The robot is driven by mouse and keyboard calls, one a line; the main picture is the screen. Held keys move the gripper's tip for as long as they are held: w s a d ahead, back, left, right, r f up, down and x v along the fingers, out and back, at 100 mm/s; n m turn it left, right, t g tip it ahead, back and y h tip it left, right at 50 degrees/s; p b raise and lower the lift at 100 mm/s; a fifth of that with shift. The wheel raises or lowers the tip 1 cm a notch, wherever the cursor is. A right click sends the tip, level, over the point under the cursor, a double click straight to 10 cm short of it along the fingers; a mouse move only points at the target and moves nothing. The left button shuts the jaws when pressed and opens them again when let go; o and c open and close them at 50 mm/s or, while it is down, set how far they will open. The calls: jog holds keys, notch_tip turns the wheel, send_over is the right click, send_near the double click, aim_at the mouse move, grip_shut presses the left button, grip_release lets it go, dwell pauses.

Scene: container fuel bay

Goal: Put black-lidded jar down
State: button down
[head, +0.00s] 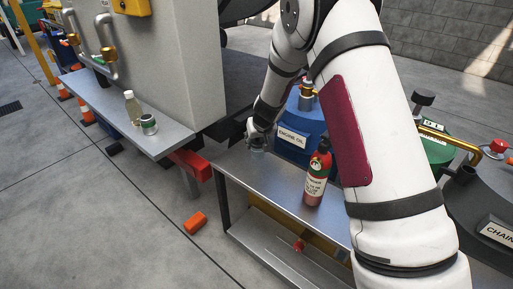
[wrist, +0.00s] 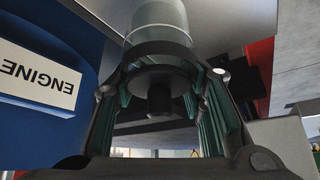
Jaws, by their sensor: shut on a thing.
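The black-lidded jar (wrist: 157,22) has a clear grey body and a dark lid. In the wrist view my gripper (wrist: 158,90) is shut on it, with green-padded fingers on both sides of the lid. In the head view my gripper (head: 256,140) is over the back left part of the metal bench (head: 243,170), beside the blue engine oil drum (head: 300,130). Only a small pale part of the jar shows under the gripper there. I cannot tell whether its base touches the bench top.
A red extinguisher-like bottle (head: 317,176) stands on the bench to the right of my gripper. A grey shelf (head: 105,108) at left holds a pale bottle (head: 132,107) and a green-banded can (head: 149,125). An orange block (head: 195,222) lies on the floor. The bench's front left is clear.

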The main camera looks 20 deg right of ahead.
aim_at(256, 147)
jog(key=shift+w+d+f, duration=0.15)
jog(key=shift+w+d, duration=0.05)
jog(key=shift+w, duration=0.1)
notch_tip(256, 147, down, 3)
jog(key=shift+f+b, duration=0.2)
jog(key=shift+b, duration=0.95)
jog(key=shift+r, duration=0.1)
jog(key=c, duration=1)
grip_release()
